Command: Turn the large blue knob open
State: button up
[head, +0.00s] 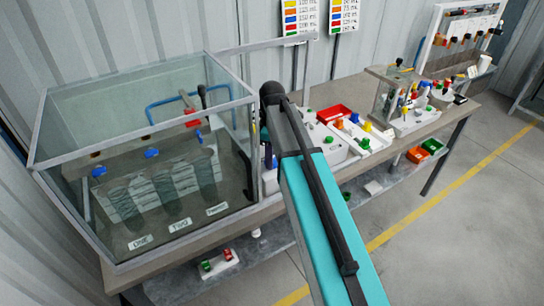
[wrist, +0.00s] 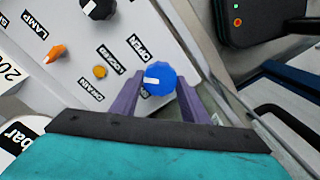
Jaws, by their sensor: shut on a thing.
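The large blue knob (wrist: 161,77) sits on a white panel (wrist: 75,70) in the wrist view. A white pointer mark on the knob faces left in the picture. My gripper (wrist: 157,88) has its two purple fingers on either side of the knob and is shut on it. An "OPEN" label lies just above the knob, and another label to its left is partly readable as "CLOSED". A label below the knob is partly hidden by a finger.
The panel also bears a black knob (wrist: 98,8), an orange knob (wrist: 54,53) and a small orange-yellow button (wrist: 100,71). A glass tank (head: 150,150) stands left of my arm in the head view. A red tray (head: 333,113) and other equipment stand to the right on the bench.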

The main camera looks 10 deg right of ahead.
jog(key=m, duration=0.4)
jog(key=shift+d, duration=0.1)
jog(key=shift+m, duration=2.5)
jog(key=o, duration=1.1)
jog(key=shift+c, duration=0.2)
jog(key=shift+r, duration=0.15)
notch_tip(320, 180, up, 14)
jog(key=p, duration=0.7)
jog(key=shift+f, duration=0.25)
